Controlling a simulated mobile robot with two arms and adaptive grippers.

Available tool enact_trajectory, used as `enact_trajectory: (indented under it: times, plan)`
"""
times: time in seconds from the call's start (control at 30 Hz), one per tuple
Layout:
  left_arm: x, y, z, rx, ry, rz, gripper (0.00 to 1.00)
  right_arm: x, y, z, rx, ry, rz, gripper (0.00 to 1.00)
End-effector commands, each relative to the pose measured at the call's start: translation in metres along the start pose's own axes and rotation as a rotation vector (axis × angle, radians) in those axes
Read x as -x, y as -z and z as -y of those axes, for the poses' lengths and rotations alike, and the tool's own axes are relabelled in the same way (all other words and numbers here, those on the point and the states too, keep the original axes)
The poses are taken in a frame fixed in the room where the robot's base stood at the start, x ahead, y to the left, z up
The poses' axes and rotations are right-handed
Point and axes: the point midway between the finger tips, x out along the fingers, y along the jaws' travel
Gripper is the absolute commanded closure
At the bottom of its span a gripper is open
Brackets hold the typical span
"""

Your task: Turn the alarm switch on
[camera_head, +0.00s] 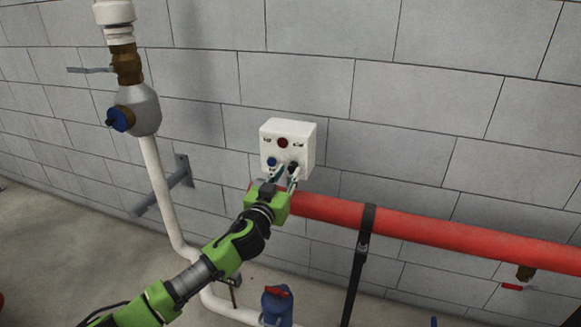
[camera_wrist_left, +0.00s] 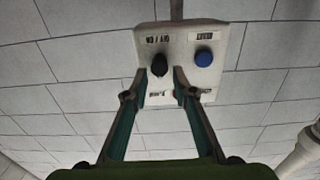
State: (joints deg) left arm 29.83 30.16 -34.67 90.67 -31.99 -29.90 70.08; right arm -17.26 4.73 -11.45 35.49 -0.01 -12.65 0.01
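The alarm box (camera_head: 306,150) is a white panel on the grey block wall. In the head view it has a dark red round light (camera_head: 283,142) at the top, a blue button (camera_head: 271,161) at lower left and a black switch knob (camera_head: 293,166) at lower right. The left wrist view shows the panel upside down, with the black knob (camera_wrist_left: 158,65) by the on/off label and the blue button (camera_wrist_left: 204,57) by the reset label. My left gripper (camera_wrist_left: 161,75) is open, its fingertips apart at the black knob; contact cannot be told. My right gripper is not in view.
A thick red pipe (camera_head: 430,229) runs along the wall just below and right of the box, held by a black support (camera_head: 360,265). A white vertical pipe (camera_head: 160,190) with a blue-capped valve (camera_head: 121,118) stands to the left. A blue valve (camera_head: 277,306) sits low in front.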

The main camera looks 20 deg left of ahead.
Motion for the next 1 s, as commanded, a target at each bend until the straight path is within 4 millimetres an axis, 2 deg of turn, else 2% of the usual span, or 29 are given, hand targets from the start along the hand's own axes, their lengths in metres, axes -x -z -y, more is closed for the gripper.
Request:
enact_trajectory:
  times: [0.2, 0.63, 0.67, 0.73, 1.0]
  plan:
    - [-0.023, 0.001, 0.000, 0.001, 0.000, -0.001, 0.75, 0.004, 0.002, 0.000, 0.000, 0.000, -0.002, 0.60]
    - [-0.029, 0.000, -0.001, 0.001, -0.001, 0.000, 0.75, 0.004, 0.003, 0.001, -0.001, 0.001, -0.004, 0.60]
    - [-0.029, 0.000, -0.001, 0.001, -0.001, 0.000, 0.80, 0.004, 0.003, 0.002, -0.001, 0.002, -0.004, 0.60]
    - [-0.029, 0.000, -0.001, 0.001, -0.001, 0.000, 0.98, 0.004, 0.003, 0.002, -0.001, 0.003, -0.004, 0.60]
    - [-0.029, -0.001, 0.000, 0.004, 0.000, 0.001, 1.00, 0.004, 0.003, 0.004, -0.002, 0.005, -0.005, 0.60]
